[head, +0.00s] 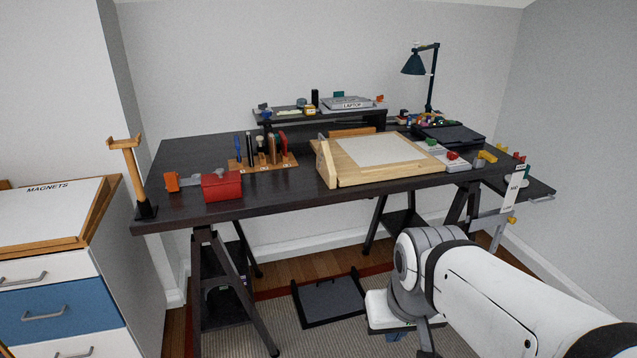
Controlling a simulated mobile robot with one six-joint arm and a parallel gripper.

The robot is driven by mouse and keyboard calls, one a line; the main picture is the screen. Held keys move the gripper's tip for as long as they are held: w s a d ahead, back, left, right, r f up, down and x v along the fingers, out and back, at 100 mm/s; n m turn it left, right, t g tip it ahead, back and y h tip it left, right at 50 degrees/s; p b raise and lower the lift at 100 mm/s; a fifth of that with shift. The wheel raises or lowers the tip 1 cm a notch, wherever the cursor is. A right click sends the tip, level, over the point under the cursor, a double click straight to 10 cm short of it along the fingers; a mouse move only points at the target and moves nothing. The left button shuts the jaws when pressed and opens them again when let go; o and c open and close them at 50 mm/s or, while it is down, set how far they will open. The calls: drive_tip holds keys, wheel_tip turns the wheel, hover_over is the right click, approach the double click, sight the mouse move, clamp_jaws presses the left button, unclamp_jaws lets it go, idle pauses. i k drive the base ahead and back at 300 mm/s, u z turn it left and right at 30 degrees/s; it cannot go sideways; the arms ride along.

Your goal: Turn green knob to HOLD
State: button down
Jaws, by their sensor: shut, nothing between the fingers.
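A small green knob (431,141) sits on a pale control box near the right end of the dark desk. It is too small to read its pointer or any HOLD mark. My gripper (394,335) is low at the bottom of the head view, below and in front of the desk, well apart from the knob. It is shut and empty. My arm hides part of the gripper.
A red knob (452,155) is beside the green one. A wooden drawing board (375,152), a red box (221,186) and a tool rack (262,161) stand on the desk (285,201). A white tag (512,192) hangs at right. A dark tray (329,300) lies on the floor.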

sight(431, 142)
drive_tip(key=z, duration=0.8)
drive_tip(key=i, duration=1.2)
drive_tip(key=z, duration=0.55)
drive_tip(key=i, duration=1.2)
drive_tip(key=u, duration=0.8)
drive_tip(key=i, duration=0.45)
drive_tip(key=u, duration=0.35)
